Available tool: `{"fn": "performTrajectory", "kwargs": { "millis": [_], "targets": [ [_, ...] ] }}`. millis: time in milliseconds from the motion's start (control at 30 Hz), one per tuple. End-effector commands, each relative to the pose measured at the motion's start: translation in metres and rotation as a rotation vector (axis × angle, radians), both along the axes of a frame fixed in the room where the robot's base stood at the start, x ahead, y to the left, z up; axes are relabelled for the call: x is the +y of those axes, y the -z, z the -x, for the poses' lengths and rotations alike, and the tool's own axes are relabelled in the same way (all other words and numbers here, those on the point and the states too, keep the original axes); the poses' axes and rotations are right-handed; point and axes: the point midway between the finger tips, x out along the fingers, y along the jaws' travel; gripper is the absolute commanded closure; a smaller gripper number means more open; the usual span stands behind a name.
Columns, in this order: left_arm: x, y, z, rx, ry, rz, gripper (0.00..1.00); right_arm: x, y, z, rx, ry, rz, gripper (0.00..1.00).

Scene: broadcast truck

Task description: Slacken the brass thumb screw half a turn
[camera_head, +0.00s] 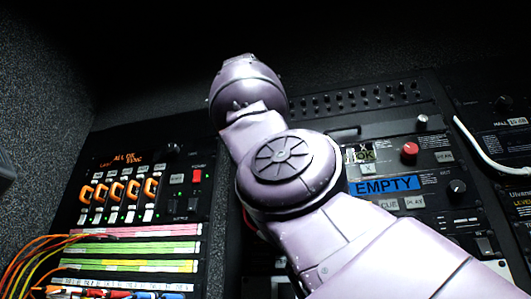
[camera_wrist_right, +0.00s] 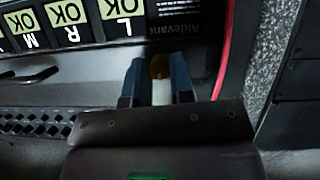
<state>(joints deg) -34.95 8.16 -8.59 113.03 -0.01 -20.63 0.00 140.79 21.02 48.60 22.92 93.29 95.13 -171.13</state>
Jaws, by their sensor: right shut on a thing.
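The brass thumb screw (camera_wrist_right: 159,66) shows in the right wrist view as a small brown-gold round end between the two blue-grey fingers. My right gripper (camera_wrist_right: 158,78) is shut on it, with one finger on each side. A pale band shows between the fingers below the screw. In the head view my right arm comes in from the lower right and crosses the middle; its gripper and the screw are hidden there. My left gripper is in neither view.
A panel with orange-handled switches (camera_head: 118,190) and patch cables (camera_head: 40,250) is at left. A red knob (camera_head: 409,151), a blue EMPTY label (camera_head: 384,187) and a white cable (camera_head: 480,150) are at right. In the wrist view, OK tiles (camera_wrist_right: 66,14) and a red cable (camera_wrist_right: 226,45) lie near the gripper.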

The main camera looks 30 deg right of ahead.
Motion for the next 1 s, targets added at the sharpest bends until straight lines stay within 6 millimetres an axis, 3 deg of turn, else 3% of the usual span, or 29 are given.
{"fn": "performTrajectory", "kwargs": {
  "millis": [433, 1000],
  "targets": [
    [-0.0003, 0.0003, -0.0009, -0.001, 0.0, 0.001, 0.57, -0.0004, -0.0014, -0.0006, 0.146, -0.001, 0.129, 1.0],
    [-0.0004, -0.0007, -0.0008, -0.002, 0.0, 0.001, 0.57, 0.0001, -0.0008, -0.0003, 0.182, 0.0, 0.163, 1.0]
  ]
}}
